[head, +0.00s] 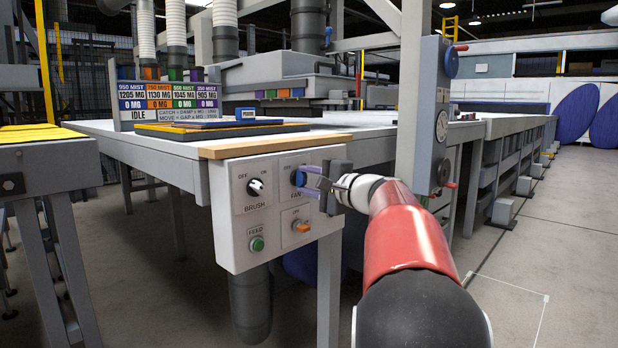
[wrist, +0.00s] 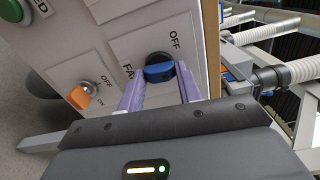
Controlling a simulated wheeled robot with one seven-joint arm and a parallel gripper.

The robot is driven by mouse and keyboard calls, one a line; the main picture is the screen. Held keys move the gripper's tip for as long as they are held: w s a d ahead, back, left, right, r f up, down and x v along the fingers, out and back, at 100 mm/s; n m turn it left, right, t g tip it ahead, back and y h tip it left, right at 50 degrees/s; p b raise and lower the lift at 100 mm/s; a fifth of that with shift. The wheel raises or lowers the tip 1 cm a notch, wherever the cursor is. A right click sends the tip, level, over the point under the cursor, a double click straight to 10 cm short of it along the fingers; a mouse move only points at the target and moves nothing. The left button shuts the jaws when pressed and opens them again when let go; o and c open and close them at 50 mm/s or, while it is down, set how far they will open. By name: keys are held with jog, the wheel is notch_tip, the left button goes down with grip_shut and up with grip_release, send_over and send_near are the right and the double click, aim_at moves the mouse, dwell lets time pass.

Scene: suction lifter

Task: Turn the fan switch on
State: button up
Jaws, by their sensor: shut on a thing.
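The fan switch is a blue knob (head: 299,178) on the white control panel (head: 240,220), at the upper right, above the word FAN. It also shows in the wrist view as a blue knob (wrist: 159,72) with OFF printed near it. My gripper (head: 306,182) reaches the panel from the right. Its purple fingers (wrist: 160,90) are on either side of the blue knob and shut on it. The ON mark of the fan switch is hidden in both views.
An orange switch (head: 301,226) sits just under the fan switch. A wooden edge (head: 275,146) tops the panel. A grey post (head: 422,110) stands right of my gripper.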

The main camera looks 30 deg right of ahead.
jog(key=m+p, duration=0.2)
jog(key=m, duration=0.2)
jog(key=shift+m, duration=0.3)
jog(key=shift+m+p, duration=0.8)
jog(key=shift+m, duration=0.8)
jog(key=o, duration=1)
jog(key=shift+s, duration=0.1)
jog(key=v, duration=0.7)
jog(key=shift+s+d, duration=0.1)
jog(key=shift+s, duration=0.2)
